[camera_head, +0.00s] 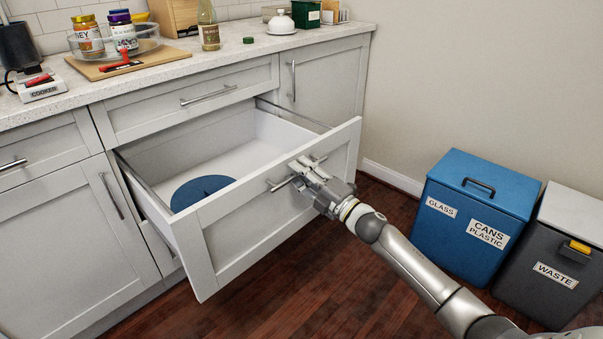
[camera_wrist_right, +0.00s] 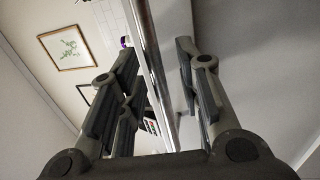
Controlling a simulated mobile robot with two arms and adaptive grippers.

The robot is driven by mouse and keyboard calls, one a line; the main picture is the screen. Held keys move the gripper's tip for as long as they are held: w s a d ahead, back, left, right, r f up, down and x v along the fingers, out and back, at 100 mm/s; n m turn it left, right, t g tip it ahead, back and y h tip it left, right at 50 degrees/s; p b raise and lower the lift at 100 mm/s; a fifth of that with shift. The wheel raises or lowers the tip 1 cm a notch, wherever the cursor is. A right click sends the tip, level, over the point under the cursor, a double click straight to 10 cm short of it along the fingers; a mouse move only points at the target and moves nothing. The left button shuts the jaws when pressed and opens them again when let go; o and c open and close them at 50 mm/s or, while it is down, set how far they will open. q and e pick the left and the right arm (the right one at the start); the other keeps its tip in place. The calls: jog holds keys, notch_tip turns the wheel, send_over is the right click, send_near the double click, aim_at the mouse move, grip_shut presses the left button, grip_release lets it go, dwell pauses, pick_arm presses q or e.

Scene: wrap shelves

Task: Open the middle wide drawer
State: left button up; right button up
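The middle wide drawer (camera_head: 235,225) is pulled well out of the light grey cabinet, so its white inside shows. A blue round object (camera_head: 200,190) lies in it, partly hidden by the drawer front. The bar handle (camera_head: 276,186) runs across the drawer front and also shows in the right wrist view (camera_wrist_right: 152,60). My right gripper (camera_head: 305,168) is at this handle. In the right wrist view its fingers (camera_wrist_right: 158,55) stand apart on either side of the bar, with a visible gap on the right side. My left gripper is not in view.
A shut drawer (camera_head: 185,105) sits above the open one. A blue bin (camera_head: 470,215) and a dark grey waste bin (camera_head: 545,270) stand at the right by the wall. Jars, a bottle (camera_head: 208,28) and a board are on the counter (camera_head: 225,60). Wooden floor is free in front.

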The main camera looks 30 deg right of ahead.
jog(key=v, duration=1.2)
dwell(0.6)
